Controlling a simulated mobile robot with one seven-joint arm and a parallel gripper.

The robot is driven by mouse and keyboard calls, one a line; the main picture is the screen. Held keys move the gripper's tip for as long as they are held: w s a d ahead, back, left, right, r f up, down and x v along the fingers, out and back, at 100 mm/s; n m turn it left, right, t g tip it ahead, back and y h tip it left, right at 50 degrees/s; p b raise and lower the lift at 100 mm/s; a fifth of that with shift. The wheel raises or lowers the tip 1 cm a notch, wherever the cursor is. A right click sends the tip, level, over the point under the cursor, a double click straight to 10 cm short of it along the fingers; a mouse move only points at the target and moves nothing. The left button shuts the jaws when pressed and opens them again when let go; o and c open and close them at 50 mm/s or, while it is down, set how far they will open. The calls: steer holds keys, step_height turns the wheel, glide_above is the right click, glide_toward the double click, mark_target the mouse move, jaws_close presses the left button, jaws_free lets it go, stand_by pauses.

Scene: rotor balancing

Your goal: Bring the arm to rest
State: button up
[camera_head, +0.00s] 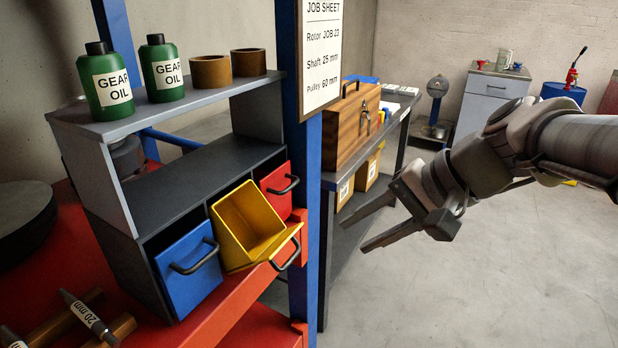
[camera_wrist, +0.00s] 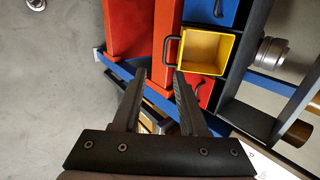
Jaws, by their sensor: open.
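My gripper (camera_head: 372,226) is in the right half of the head view, at the end of my arm, in front of a side bench and right of the blue post. Its two fingers are spread apart with nothing between them. In the wrist view my gripper (camera_wrist: 159,80) also shows open and empty. The yellow drawer (camera_head: 250,226) is tipped out of the drawer unit (camera_head: 160,190), and its inside looks empty. The yellow drawer also shows in the wrist view (camera_wrist: 206,50), just beyond the fingertips to the right.
A blue drawer (camera_head: 190,268) and a red drawer (camera_head: 279,190) flank the yellow one. Gear oil bottles (camera_head: 108,88) stand on the shelf above. A wooden box (camera_head: 352,128) sits on the side bench. A blue post (camera_head: 304,230) rises beside the drawers. The floor (camera_head: 480,285) at right is clear.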

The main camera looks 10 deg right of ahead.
steer(key=shift+s+r, duration=0.15)
steer(key=shift+r, duration=0.55)
steer(key=s+f+n+t+h, duration=0.1)
steer(key=s+f+n+h, duration=0.5)
steer(key=s+n+h, duration=0.15)
step_height(320, 180, up, 16)
steer(key=p, duration=1.6)
steer(key=shift+y, duration=0.35)
steer(key=shift+f, duration=0.2)
